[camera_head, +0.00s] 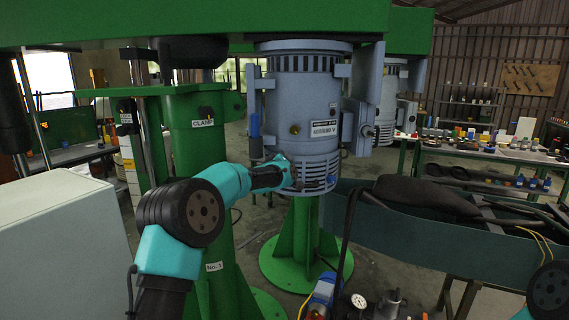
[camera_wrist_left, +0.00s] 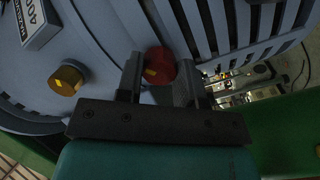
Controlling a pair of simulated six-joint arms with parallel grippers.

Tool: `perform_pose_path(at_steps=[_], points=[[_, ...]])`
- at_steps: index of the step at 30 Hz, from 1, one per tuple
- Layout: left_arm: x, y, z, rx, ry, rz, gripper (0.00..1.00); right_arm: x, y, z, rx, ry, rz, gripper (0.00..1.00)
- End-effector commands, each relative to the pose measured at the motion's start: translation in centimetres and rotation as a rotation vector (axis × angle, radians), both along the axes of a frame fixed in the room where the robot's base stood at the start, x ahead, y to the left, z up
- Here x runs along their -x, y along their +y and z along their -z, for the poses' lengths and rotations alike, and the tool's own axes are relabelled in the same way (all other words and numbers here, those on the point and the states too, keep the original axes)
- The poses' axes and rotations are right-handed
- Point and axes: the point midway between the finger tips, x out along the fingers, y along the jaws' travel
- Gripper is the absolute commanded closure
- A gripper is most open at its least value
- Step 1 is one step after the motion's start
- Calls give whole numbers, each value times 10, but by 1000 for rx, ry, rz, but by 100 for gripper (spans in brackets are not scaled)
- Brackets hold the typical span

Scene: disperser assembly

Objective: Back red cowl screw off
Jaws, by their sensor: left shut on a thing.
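The blue-grey motor housing (camera_head: 302,105) hangs upright in the middle of the head view, with a slatted cowl (camera_head: 314,172) at its lower end. My left gripper (camera_head: 284,167) reaches the front of the cowl from the left. In the left wrist view the red screw (camera_wrist_left: 159,64), with a yellow mark on its head, sits between the two dark fingers of this gripper (camera_wrist_left: 158,78), which are shut on it. The screw is at the edge of the slats (camera_wrist_left: 230,30); its shank is hidden. In the head view the screw is hidden by my gripper. My right gripper is out of view.
A brass knob (camera_wrist_left: 66,80) stands on the housing to the left of my left gripper. A green clamp column (camera_head: 202,150) stands to the left of the motor. A dark blue-green trough (camera_head: 385,215) lies to the right, with a black cable (camera_head: 348,235) nearby.

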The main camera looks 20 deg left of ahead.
Motion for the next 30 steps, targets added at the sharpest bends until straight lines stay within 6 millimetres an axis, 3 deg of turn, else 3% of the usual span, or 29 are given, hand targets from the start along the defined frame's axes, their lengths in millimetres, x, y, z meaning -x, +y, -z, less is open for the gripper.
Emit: perform_pose_path(at_steps=[18, 30], points=[[0, 0, -6, 560, 58, 0, 89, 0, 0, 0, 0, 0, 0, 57], [0, 0, -7, 743, 79, 0, 89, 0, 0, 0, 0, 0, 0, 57]])
